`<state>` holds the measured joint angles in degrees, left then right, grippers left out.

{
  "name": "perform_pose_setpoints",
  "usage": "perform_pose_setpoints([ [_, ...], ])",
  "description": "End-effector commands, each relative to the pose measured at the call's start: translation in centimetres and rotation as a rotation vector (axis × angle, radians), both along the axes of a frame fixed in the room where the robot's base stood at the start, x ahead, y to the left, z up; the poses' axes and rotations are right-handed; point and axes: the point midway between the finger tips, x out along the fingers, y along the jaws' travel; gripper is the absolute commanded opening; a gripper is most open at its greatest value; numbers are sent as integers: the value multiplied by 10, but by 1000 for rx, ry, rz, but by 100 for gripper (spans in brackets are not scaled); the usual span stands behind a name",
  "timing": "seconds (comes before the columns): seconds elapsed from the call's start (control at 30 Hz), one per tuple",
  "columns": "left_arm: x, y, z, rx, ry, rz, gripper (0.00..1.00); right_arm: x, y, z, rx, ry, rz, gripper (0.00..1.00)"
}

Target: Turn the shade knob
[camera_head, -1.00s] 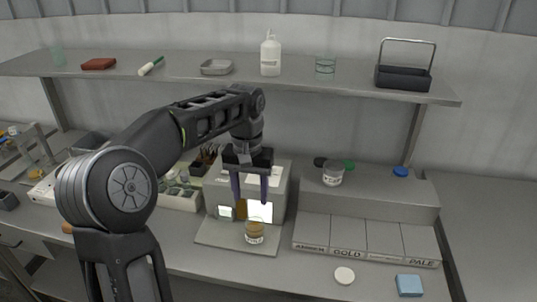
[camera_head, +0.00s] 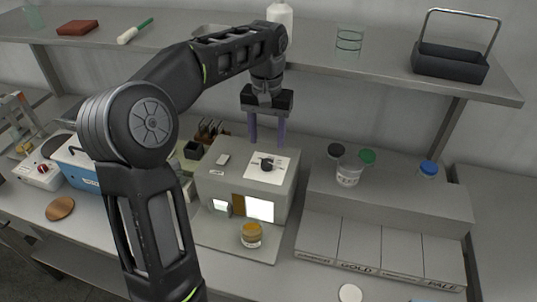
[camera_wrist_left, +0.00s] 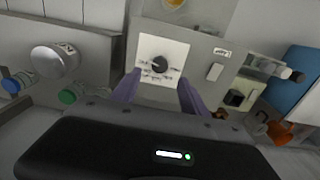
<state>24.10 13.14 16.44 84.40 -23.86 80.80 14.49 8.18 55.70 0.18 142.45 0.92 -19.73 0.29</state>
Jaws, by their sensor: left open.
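The shade knob (camera_head: 266,164) is a small black dial on a white plate (camera_head: 280,163) on top of a grey box. In the left wrist view the knob (camera_wrist_left: 159,64) shows a round top, with small printed labels around part of it that I cannot read. My left gripper (camera_head: 267,143) points down with its two purple fingers apart and empty. It is above and slightly behind the knob in the head view. In the left wrist view the fingers (camera_wrist_left: 159,84) stand either side of the plate's lower part, apart from the knob. My right gripper is not in view.
The grey box (camera_head: 238,190) has lit windows in front, with an amber jar (camera_head: 251,236) before them. A small switch (camera_head: 223,160) sits left of the plate. A glass jar (camera_head: 349,171) and coloured lids stand on a step at right. A shelf (camera_head: 380,76) runs behind.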

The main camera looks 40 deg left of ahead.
Motion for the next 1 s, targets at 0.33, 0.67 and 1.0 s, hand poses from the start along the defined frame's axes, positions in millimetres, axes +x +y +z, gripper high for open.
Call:
perform_pose_setpoints([
  [0.33,0,1,-26,0,1,2,52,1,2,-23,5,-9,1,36],
  [0.67,0,0,-67,-1,3,0,52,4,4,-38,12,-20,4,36],
  [1.0,0,0,-78,0,-1,0,52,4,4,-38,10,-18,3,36],
])
